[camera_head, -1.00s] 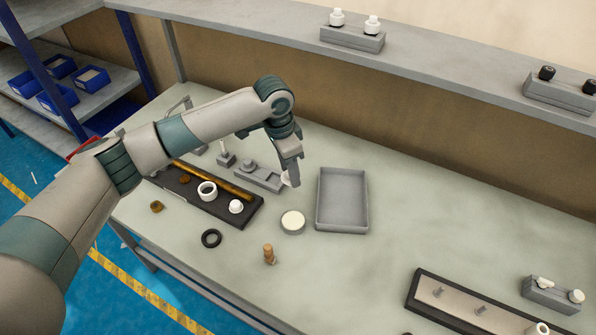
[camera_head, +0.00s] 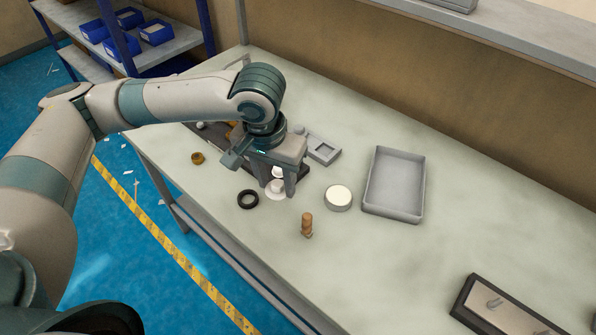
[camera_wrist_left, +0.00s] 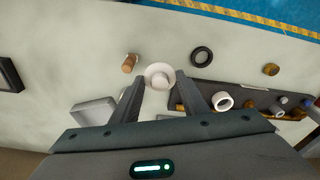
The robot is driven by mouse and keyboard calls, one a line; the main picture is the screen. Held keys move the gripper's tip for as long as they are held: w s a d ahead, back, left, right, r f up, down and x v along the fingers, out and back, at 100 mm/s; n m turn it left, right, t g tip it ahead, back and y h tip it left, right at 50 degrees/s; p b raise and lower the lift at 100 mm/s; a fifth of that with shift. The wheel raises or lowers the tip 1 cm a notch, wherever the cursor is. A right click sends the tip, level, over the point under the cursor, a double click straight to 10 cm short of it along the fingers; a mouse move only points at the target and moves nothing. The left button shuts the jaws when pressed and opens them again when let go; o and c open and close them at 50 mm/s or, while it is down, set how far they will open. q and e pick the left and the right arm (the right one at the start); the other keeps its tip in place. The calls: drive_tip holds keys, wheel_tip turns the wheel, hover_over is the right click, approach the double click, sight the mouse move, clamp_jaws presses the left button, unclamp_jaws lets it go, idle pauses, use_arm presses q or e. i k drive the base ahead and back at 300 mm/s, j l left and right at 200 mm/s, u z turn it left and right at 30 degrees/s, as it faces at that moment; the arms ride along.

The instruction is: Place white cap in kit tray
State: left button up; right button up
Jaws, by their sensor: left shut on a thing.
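My left gripper (camera_head: 278,190) is shut on the white cap (camera_wrist_left: 160,75), a round piece with a wide brim. In the head view the white cap (camera_head: 275,192) shows at the fingertips, low over the bench; I cannot tell whether it touches anything. The kit tray is likely the shallow grey tray (camera_head: 394,211), open and empty, to the right of the gripper. My right gripper is not in view.
A round cream-topped tub (camera_head: 338,197) stands between the gripper and the grey tray. A wooden peg (camera_head: 307,225) and a black ring (camera_head: 248,199) are near the front edge. A grey fixture (camera_head: 323,149) lies behind.

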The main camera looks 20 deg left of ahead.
sight(392, 204)
drive_tip(key=j+z, duration=0.6)
drive_tip(key=z, duration=0.15)
drive_tip(key=j+z, duration=0.4)
drive_tip(key=i+l, duration=0.05)
